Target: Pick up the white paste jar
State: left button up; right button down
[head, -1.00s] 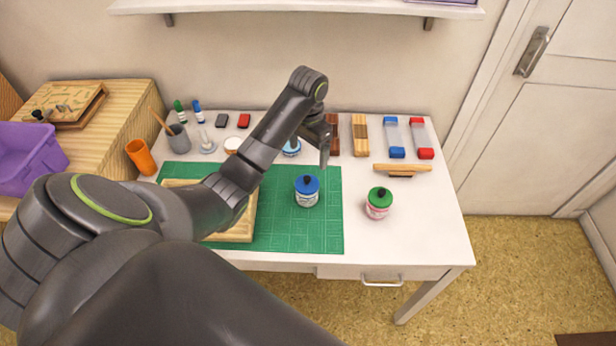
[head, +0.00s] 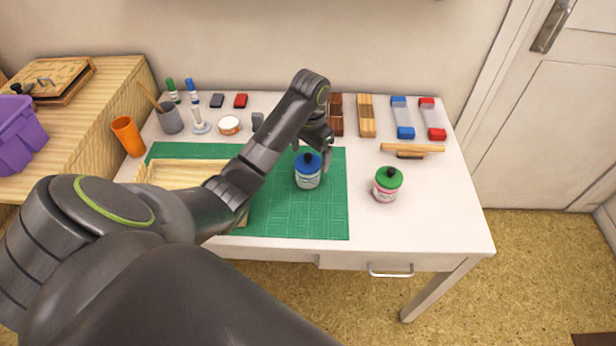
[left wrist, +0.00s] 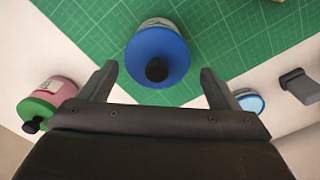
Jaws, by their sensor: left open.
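A whitish jar with a blue lid and black knob (head: 308,172) stands upright on the green cutting mat (head: 290,222); I take it as the white paste jar. My left gripper (head: 312,150) is open, just behind and above this jar in the head view. In the left wrist view the blue lid (left wrist: 157,52) lies between the two spread fingertips, with no visible contact. A similar pinkish jar with a green lid (head: 387,184) stands on the bare table to the right. My right gripper is not in view.
A wooden tray (head: 150,172) lies partly under my left arm. Wooden blocks (head: 366,115), a wooden rail (head: 412,148) and clear stamps with blue and red ends are along the back right. The front right table is clear.

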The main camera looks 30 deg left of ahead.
aim_at(308, 164)
pick_arm(q)
jog(key=shift+s+f, duration=0.1)
jog(key=shift+f, duration=0.25)
jog(key=f, duration=0.1)
jog(key=s+f, duration=0.1)
jog(key=f, duration=0.1)
jog(key=shift+d+f, duration=0.15)
jog(key=shift+f, duration=0.5)
jog(key=shift+w, duration=0.1)
jog(key=shift+c, duration=0.2)
jog(key=c, duration=1.1)
jog(key=shift+r, duration=0.15)
